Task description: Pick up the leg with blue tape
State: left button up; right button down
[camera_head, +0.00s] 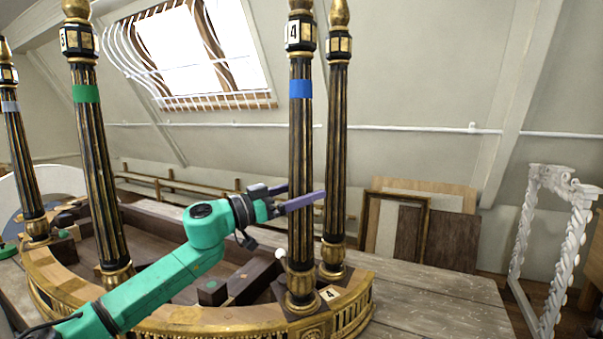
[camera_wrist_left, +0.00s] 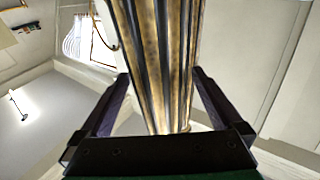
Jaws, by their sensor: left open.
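The leg with blue tape (camera_head: 301,145) is a black and gold fluted column, upright, with a "4" label near its top and a matching "4" card at its foot. Its blue tape (camera_head: 300,89) sits on the upper shaft, above my gripper. My left gripper (camera_head: 304,196) is open around the middle of this leg; one purple finger crosses in front of the shaft. In the left wrist view the fluted shaft (camera_wrist_left: 160,65) stands between the two spread fingers, with a gap visible on the right. I cannot tell whether either finger touches it.
Another fluted leg (camera_head: 335,150) stands close behind on the right. A leg with green tape (camera_head: 88,150) and one with pale tape (camera_head: 17,150) stand left. The curved gilt base (camera_head: 180,322) lies on a wooden table (camera_head: 440,295). Frames (camera_head: 440,235) lean against the wall.

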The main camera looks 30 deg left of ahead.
aim_at(291, 55)
pick_arm(q)
jog(key=shift+s, duration=0.15)
jog(key=c, duration=1.5)
jog(key=shift+a+r, duration=0.1)
jog(key=shift+c, duration=0.4)
jog(key=shift+r, duration=0.25)
notch_tip(291, 55, up, 18)
jog(key=p, duration=1)
jog(key=shift+f+p, duration=0.2)
jog(key=shift+p, duration=0.2)
notch_tip(291, 55, up, 10)
jog(key=p, duration=0.3)
